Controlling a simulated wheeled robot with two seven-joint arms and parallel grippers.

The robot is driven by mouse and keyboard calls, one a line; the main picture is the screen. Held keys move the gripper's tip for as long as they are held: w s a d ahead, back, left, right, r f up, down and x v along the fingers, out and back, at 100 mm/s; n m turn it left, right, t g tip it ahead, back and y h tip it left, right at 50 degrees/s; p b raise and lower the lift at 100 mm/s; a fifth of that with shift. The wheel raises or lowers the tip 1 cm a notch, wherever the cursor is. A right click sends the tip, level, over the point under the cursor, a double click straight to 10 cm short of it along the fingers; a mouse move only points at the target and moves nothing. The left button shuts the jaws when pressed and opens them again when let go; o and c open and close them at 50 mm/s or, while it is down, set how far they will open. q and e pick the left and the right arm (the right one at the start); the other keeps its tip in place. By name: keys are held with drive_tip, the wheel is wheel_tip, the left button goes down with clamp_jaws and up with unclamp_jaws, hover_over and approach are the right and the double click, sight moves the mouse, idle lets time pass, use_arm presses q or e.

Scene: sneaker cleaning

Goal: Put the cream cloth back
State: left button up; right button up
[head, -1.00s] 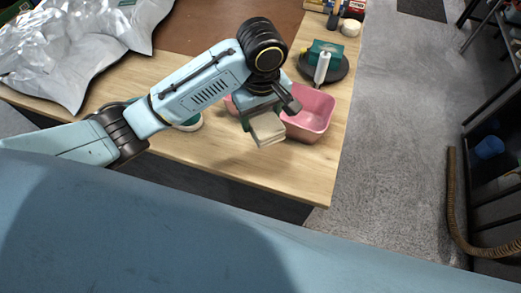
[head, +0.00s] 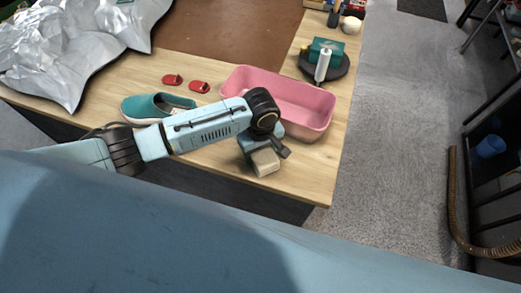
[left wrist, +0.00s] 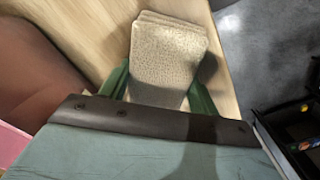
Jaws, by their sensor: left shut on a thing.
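The cream cloth (head: 265,163) is a folded, thick pad in the jaws of my left gripper (head: 260,150). It is near the front edge of the wooden table (head: 215,162), in front of the pink tub (head: 305,105). In the left wrist view the cloth (left wrist: 168,62) shows its rough woven face and stacked folds, between the two green fingers of my left gripper (left wrist: 160,92). I cannot tell whether the cloth touches the tabletop. My right gripper is not in view.
A teal slip-on shoe (head: 145,106) sits left of the tub, partly behind my left arm. Two red pieces (head: 172,79) lie behind it. A silver bag (head: 75,50) covers the back left. A dark round stand (head: 335,68) holds a green box (head: 328,46) and a white tube.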

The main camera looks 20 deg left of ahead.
sight(261, 152)
use_arm(q)
drive_tip(key=shift+f, duration=0.15)
drive_tip(key=o, duration=0.9)
wheel_tip(261, 152, up, 12)
drive_tip(key=shift+r+p, duration=0.15)
drive_tip(key=shift+p, duration=0.35)
drive_tip(key=shift+s+d, duration=0.1)
